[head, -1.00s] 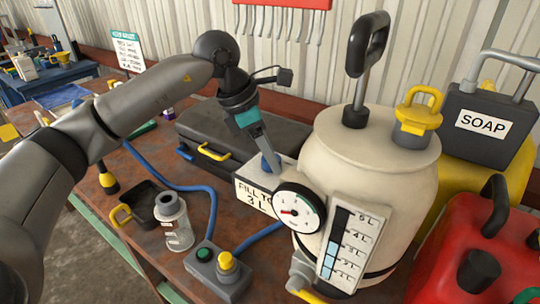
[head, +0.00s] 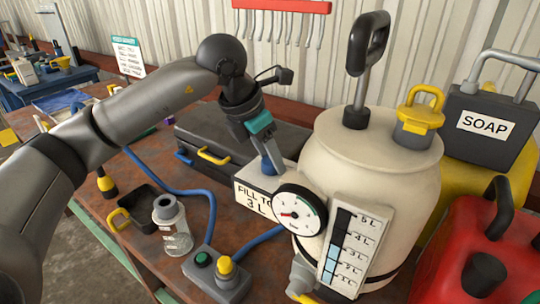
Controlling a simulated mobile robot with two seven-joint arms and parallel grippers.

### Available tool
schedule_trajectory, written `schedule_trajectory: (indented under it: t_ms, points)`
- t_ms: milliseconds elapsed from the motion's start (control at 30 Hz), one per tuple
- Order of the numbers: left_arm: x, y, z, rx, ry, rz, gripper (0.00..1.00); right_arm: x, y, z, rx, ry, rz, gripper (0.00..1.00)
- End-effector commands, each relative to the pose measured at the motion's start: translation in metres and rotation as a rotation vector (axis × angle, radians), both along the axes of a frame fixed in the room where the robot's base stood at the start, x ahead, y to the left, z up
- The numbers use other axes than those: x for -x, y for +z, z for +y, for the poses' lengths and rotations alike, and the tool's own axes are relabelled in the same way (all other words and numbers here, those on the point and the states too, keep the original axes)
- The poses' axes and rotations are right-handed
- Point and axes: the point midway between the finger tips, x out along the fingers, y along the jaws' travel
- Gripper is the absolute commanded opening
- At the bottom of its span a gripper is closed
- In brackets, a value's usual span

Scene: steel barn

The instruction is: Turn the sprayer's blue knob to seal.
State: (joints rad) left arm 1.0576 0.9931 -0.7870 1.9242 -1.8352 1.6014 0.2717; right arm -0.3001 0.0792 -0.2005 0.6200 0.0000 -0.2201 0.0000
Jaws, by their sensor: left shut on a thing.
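The sprayer is a cream tank (head: 375,165) at the centre right of the head view. It has a black pump handle, a yellow cap (head: 420,112), a round dial gauge (head: 298,214) and a level strip (head: 346,245) marked in litres. The blue knob (head: 270,166) sits left of the tank, above the dial and behind the FILL TO 3 L sign (head: 257,197); only part of it shows. My left gripper (head: 268,150) comes down on it from above and is shut on it, its fingers largely hiding it. My right gripper is not in view.
A dark case (head: 215,140) with a yellow handle lies behind. A small box with green and yellow buttons (head: 218,272), a clear bottle (head: 172,228) and a blue hose (head: 175,190) are in front. A soap jug (head: 485,130) and red can (head: 470,250) crowd the right.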

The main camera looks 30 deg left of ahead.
Motion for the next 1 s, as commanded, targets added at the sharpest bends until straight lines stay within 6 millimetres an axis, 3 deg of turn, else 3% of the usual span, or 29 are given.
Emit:
schedule_trajectory:
  t_ms: [200,233,467,767,1000]
  points:
    - [-0.001,0.001,0.0,0.0,0.004,-0.002,0.0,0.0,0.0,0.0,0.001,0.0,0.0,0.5]
    - [-0.001,0.001,0.0,0.0,0.004,-0.002,0.52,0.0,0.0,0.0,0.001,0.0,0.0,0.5]
    - [0.0,0.0,0.0,0.0,0.001,-0.001,0.78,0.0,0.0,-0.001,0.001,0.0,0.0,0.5]
    - [0.0,0.002,0.001,0.0,0.0,-0.001,0.79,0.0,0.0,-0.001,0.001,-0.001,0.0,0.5]
    - [0.011,0.036,0.007,0.0,0.002,-0.007,0.79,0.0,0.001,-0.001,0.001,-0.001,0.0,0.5]
